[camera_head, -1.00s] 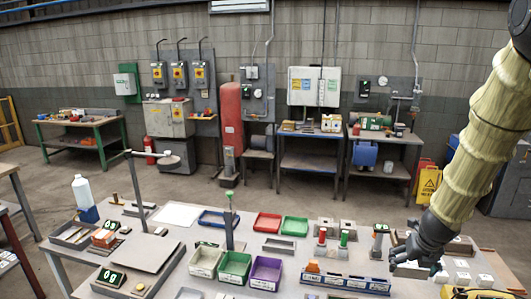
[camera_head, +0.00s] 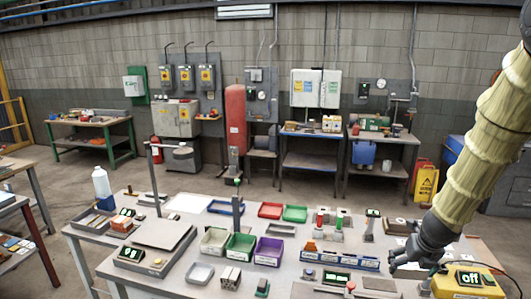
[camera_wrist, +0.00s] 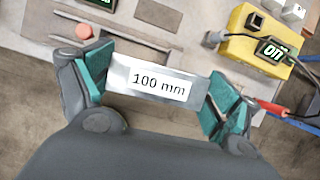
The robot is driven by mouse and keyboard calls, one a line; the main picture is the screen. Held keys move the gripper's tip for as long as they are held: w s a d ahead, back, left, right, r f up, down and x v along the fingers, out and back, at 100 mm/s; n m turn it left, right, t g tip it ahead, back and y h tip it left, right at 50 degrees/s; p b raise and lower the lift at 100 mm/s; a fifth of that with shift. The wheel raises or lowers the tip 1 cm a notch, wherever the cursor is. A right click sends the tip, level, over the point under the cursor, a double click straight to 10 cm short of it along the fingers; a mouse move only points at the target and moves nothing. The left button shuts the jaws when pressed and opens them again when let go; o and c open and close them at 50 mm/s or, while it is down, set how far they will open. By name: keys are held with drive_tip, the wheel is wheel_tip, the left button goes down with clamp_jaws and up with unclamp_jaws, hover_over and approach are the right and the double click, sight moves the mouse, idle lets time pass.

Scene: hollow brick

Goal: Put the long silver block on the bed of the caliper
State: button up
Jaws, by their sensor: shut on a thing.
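The long silver block (camera_wrist: 122,77), a flat bar with a white "100 mm" label, lies across between the two teal-padded fingers of my gripper (camera_wrist: 160,82) in the wrist view. The fingers are shut on its two ends. In the head view my gripper (camera_head: 402,262) hangs over the right part of the near table; the block cannot be made out there. A dark rail-like piece (camera_wrist: 118,30) lies beyond the block in the wrist view, beside a salmon round knob (camera_wrist: 86,33); it may be part of the caliper, but I cannot tell for sure.
A yellow box (camera_head: 462,288) with a lit display stands right of my gripper; it also shows in the wrist view (camera_wrist: 240,48), with a red-and-blue lead near it. Green (camera_head: 240,247) and purple (camera_head: 268,251) bins and a blue rack (camera_head: 340,261) stand left of my gripper.

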drive_tip(key=shift+w+a+f+n, duration=0.35)
drive_tip(key=shift+f+n, duration=0.15)
drive_tip(key=shift+f, duration=0.1)
drive_tip(key=shift+a+f+n+y, duration=0.1)
drive_tip(key=shift+a+n+y, duration=0.1)
drive_tip(key=shift+n+y, duration=0.15)
drive_tip(key=s+a+f+m+g, duration=0.4)
drive_tip(key=a+m, duration=0.4)
drive_tip(key=m, duration=0.4)
drive_tip(key=s+a+f+m+g, duration=0.25)
drive_tip(key=a+f+m, duration=0.5)
drive_tip(key=m, duration=0.45)
drive_tip(key=s+a+f+m+g, duration=0.4)
drive_tip(key=a+m, duration=0.4)
drive_tip(key=m, duration=0.4)
wheel_tip(320, 180, down, 10)
drive_tip(key=t+b, duration=0.1)
drive_tip(key=b, duration=0.9)
drive_tip(key=shift+a+f+t, duration=0.1)
drive_tip(key=shift+t, duration=0.15)
